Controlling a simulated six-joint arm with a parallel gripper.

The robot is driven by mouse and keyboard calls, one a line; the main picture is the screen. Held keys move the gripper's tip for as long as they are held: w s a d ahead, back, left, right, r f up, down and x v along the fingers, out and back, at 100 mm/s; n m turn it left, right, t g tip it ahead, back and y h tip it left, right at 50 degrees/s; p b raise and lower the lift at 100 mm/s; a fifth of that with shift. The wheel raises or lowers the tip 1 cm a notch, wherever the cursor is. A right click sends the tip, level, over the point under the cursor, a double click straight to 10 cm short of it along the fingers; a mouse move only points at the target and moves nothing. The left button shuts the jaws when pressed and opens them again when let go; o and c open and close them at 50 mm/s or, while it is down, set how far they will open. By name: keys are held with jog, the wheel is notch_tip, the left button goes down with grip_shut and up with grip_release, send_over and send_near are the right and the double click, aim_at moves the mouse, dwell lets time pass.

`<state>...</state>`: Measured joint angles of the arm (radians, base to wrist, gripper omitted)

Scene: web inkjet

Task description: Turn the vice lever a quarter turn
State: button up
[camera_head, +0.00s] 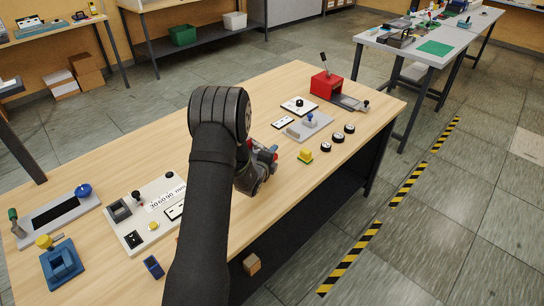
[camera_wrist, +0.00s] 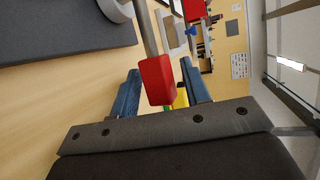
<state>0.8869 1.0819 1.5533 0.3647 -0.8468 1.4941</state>
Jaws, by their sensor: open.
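My gripper (camera_head: 264,152) is low over the middle of the bench, its jaws partly hidden by my arm in the head view. In the wrist view my gripper (camera_wrist: 161,68) is open, with two blue fingers apart. A red lever grip (camera_wrist: 157,80) on a metal rod (camera_wrist: 145,28) shows between the fingers; whether they touch it is unclear. The rod runs up toward a white round part (camera_wrist: 116,8) beside a dark grey block (camera_wrist: 65,32). In the head view the lever is mostly hidden, with only red (camera_head: 273,149) showing near the fingers.
A red box with a black lever (camera_head: 326,84), a grey plate with a blue knob (camera_head: 310,124), black round knobs (camera_head: 337,138) and a yellow button (camera_head: 305,156) stand right of my gripper. A light panel (camera_head: 145,213) and a blue block (camera_head: 62,265) lie left. Bare bench lies behind my arm.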

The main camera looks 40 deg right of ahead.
grip_shut()
jog(key=shift+d, duration=0.1)
jog(key=shift+d+n+t+y, duration=0.8)
jog(key=shift+d+n+t, duration=0.15)
jog(key=shift+n+t, duration=0.4)
jog(key=d+n+t+y, duration=0.2)
jog(key=shift+w+n+t, duration=0.25)
jog(key=shift+w+t, duration=0.1)
jog(key=shift+w+d+n+t+y, duration=0.25)
jog(key=shift+d+n+t+y, duration=0.2)
jog(key=shift+n+y, duration=0.2)
jog(key=shift+w+d+n+t+y, duration=0.3)
jog(key=shift+n+t+y, duration=0.2)
jog(key=shift+y, duration=0.25)
jog(key=shift+w+d+n+t+y, duration=0.4)
jog(key=shift+n+y, duration=0.35)
jog(key=shift+y, duration=0.25)
